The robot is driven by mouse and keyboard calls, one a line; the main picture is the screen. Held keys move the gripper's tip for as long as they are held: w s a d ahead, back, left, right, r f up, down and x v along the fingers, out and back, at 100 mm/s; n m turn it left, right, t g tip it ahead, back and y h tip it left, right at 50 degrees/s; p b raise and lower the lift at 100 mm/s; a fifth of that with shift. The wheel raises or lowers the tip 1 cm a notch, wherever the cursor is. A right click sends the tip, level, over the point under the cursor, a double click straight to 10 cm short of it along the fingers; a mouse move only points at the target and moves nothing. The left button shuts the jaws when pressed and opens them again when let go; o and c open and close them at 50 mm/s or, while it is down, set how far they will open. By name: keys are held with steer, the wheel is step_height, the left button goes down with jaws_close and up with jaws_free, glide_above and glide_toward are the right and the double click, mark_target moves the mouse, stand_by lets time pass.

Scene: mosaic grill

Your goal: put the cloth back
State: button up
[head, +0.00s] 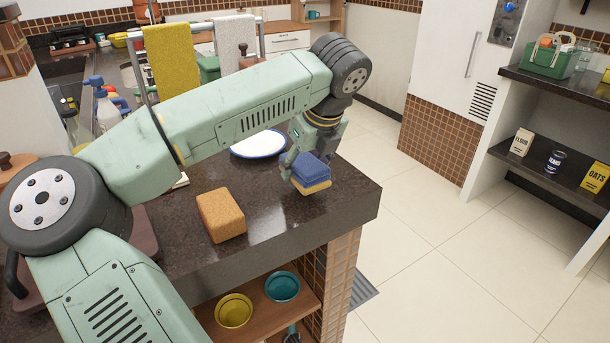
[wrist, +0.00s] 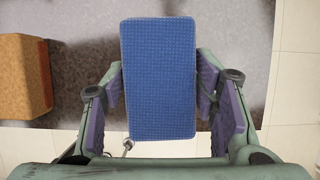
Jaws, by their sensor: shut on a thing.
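A yellow towel (head: 172,62) and a white towel (head: 235,42) hang on a metal rack behind my arm.
An orange-brown block (head: 221,214) lies on the counter, left of the cloth. A white plate with a blue rim (head: 258,144) is behind, partly hidden by my arm. Yellow (head: 233,311) and teal (head: 282,287) bowls sit on the shelf below. The floor to the right is clear.

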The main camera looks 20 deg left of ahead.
step_height(320, 180, down, 3)
steer(key=shift+f+p, duration=0.15)
steer(key=shift+p, duration=0.3)
steer(key=shift+f, duration=0.1)
steer(key=shift+f+b, duration=0.25)
steer(key=shift+b, duration=0.3)
steer(key=o, duration=1)
